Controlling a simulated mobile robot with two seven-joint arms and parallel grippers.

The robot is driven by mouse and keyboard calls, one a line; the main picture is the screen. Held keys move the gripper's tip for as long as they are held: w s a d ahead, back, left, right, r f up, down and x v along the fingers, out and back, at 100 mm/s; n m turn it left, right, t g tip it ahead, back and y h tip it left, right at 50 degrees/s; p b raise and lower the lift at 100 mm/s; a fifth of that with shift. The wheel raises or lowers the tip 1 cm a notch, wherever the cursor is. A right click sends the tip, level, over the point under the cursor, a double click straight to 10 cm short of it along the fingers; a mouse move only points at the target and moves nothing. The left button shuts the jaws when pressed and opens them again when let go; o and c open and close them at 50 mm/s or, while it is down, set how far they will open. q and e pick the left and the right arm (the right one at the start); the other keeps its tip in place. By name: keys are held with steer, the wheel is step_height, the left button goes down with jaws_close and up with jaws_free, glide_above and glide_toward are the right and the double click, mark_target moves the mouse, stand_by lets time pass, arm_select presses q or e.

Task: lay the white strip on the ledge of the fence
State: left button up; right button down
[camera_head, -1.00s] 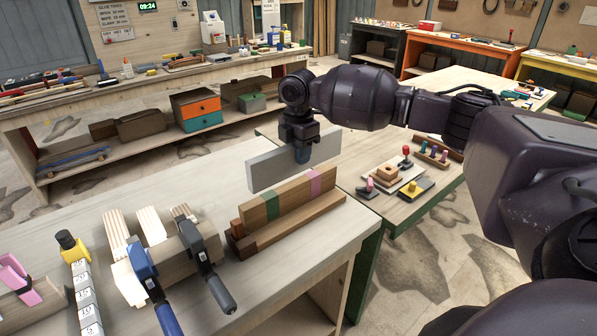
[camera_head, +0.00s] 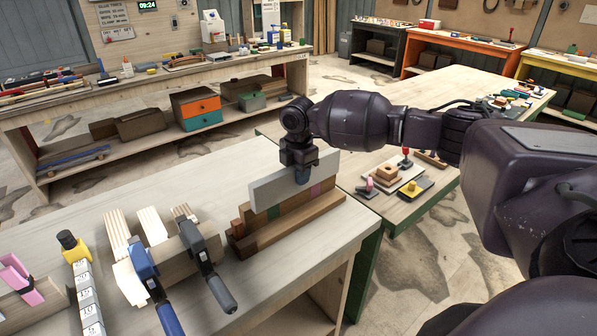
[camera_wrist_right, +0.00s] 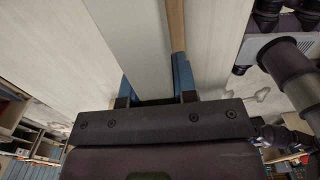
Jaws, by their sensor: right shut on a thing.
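My right gripper (camera_head: 302,177) is shut on the white strip (camera_head: 273,192) near its right half. The strip stands on edge, roughly parallel to the fence (camera_head: 288,214). The fence is brown wood with a green and a pink band and has a low brown ledge (camera_head: 295,230) along its near side. The strip covers most of the fence's upper face, with its lower edge above the ledge. I cannot tell whether it touches the fence. In the right wrist view, the pale strip (camera_wrist_right: 135,40) lies between the blue fingertips (camera_wrist_right: 155,84), beside a thin brown edge. My left gripper is out of view.
Clamps with blue (camera_head: 145,270) and dark grey (camera_head: 207,262) handles hold a wood block left of the fence. A second table (camera_head: 440,125) with toys lies right, across a gap. The bench behind the fence is clear.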

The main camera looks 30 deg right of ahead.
steer(key=shift+f, duration=0.4)
steer(key=c, duration=0.9)
jaws_free()
steer(key=shift+r, duration=0.15)
steer(key=shift+r, duration=0.35)
step_height(320, 180, up, 12)
steer(key=shift+r+b, duration=0.15)
steer(key=shift+b, duration=0.5)
